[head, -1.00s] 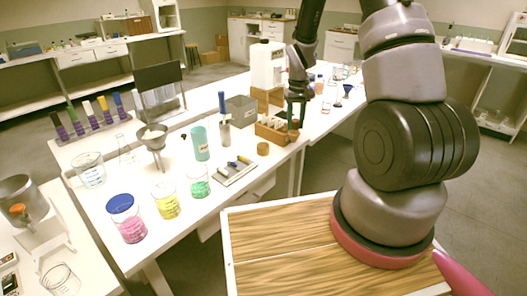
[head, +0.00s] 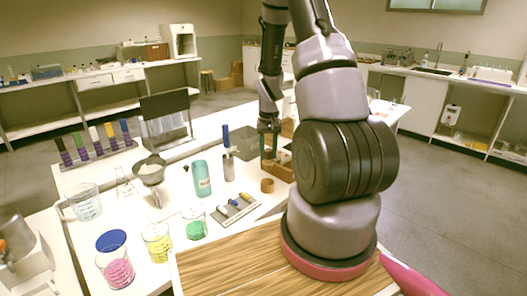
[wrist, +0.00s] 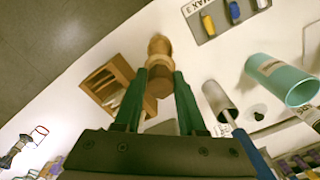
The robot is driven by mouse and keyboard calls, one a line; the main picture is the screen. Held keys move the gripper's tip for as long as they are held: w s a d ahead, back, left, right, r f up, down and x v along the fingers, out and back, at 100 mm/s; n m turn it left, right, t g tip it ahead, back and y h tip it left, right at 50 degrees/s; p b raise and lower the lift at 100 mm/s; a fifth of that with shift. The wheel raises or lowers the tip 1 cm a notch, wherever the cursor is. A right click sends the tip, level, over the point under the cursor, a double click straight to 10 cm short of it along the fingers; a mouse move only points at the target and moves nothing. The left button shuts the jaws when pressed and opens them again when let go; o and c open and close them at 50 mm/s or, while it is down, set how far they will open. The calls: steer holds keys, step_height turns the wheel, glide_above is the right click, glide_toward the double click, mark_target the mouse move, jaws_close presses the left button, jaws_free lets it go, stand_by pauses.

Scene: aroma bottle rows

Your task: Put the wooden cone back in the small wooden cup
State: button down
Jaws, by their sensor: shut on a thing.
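My gripper (head: 268,158) has green fingers and points down beside the wooden box; its fingertips also show in the wrist view (wrist: 160,74). In the wrist view it is shut on the wooden cone (wrist: 158,84), a tan piece held between the fingers. The small wooden cup (head: 267,185) stands on the white table in the head view, just below and in front of the fingertips. In the wrist view the cup (wrist: 159,45) appears just beyond the cone; whether they touch cannot be told.
The wooden box (head: 282,168) stands close by the gripper. A teal bottle (head: 202,180), a grey tray with small coloured pieces (head: 234,209) and a blue-topped tool (head: 227,150) stand to the left. Beakers (head: 157,243) of coloured contents stand nearer the front.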

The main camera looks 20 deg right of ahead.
mark_target(268, 171)
steer(key=shift+a+f, duration=0.1)
steer(key=shift+f, duration=4)
steer(key=shift+c, duration=2)
jaws_free()
step_height(268, 171, up, 11)
steer(key=shift+f, duration=0.1)
